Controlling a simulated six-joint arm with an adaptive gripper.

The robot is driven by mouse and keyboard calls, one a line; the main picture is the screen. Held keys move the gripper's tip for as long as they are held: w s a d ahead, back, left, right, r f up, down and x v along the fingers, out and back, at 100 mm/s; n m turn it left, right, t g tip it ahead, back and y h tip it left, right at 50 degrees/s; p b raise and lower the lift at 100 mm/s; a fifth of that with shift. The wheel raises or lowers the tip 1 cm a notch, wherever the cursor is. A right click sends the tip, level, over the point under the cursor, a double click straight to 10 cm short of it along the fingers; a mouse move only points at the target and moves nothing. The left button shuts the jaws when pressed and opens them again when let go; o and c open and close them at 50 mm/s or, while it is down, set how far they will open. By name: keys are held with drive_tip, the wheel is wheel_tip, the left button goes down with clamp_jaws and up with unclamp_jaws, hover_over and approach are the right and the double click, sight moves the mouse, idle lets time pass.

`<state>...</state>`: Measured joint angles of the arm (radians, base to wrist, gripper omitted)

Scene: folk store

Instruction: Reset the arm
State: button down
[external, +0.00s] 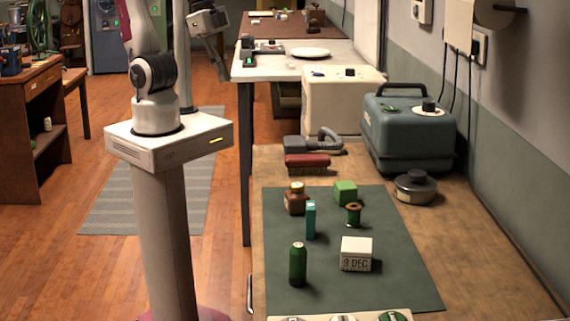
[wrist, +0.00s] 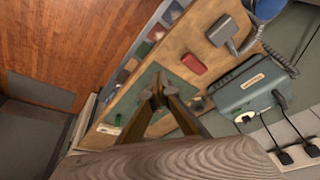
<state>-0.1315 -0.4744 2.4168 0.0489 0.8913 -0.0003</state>
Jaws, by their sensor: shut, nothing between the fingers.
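My gripper (wrist: 156,91) shows in the wrist view with its two fingers together and nothing between them. It hangs in the air, and its fingers overlap the green mat (wrist: 137,107) in the picture without visible contact.
The mat bears a green bottle (external: 298,265), a date block (external: 356,254), a teal box (external: 311,221), a brown jar (external: 296,201), a spool (external: 354,215) and a green block (external: 345,192). Behind are a red brush (external: 307,163) and a blue-grey machine (external: 408,137). Floor space lies left.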

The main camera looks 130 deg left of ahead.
drive_tip(key=s+d+r+m+t+h, duration=0.1)
drive_tip(key=s+d+r+t, duration=0.1)
drive_tip(key=s+d+r, duration=0.1)
drive_tip(key=shift+s+d, duration=0.3)
drive_tip(key=shift+d, duration=0.4)
